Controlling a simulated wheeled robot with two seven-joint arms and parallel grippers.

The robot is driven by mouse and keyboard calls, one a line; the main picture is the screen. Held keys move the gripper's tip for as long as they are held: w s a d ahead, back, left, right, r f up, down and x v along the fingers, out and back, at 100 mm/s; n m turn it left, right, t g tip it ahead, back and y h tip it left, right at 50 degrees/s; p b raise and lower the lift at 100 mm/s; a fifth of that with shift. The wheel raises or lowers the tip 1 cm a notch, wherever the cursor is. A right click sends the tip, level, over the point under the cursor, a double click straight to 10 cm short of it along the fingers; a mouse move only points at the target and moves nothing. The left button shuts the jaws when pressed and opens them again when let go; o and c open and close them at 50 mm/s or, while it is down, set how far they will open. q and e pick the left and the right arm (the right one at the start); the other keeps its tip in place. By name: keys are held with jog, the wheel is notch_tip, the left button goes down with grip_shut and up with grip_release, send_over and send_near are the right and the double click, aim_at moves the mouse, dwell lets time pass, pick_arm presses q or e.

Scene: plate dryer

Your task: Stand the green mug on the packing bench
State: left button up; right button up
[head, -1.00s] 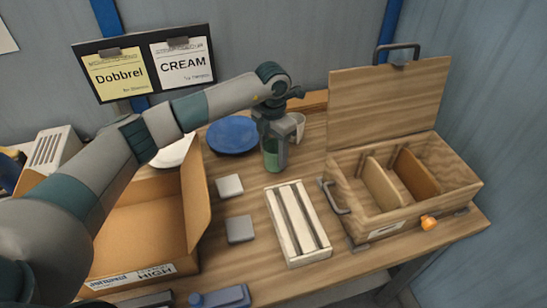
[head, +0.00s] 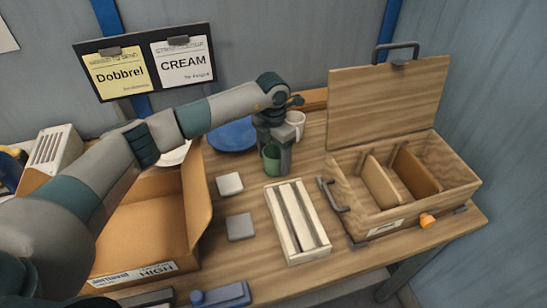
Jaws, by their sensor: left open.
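The green mug (head: 270,160) is upright at the middle of the wooden packing bench (head: 345,255), in front of the blue plate. Its base appears to be at the bench top, but I cannot tell for sure that it touches. My left gripper (head: 278,155) points down at the mug, with its jaws open. One finger shows at the mug's right side; the gripper hides part of the mug's back and right. My right gripper is not in view.
A white mug (head: 297,121) stands close behind the gripper. A blue plate (head: 232,136) lies behind left. A slatted white crate (head: 297,250), grey blocks (head: 240,227), an open cardboard box (head: 140,225) and an open wooden case (head: 370,228) surround a small clear patch.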

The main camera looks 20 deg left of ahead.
pick_arm(q)
jog(key=shift+r, duration=0.15)
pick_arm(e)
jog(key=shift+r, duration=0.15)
pick_arm(q)
jog(key=shift+r, duration=0.2)
notch_tip(320, 180, up, 12)
jog(key=b, duration=0.4)
jog(key=shift+f, duration=0.2)
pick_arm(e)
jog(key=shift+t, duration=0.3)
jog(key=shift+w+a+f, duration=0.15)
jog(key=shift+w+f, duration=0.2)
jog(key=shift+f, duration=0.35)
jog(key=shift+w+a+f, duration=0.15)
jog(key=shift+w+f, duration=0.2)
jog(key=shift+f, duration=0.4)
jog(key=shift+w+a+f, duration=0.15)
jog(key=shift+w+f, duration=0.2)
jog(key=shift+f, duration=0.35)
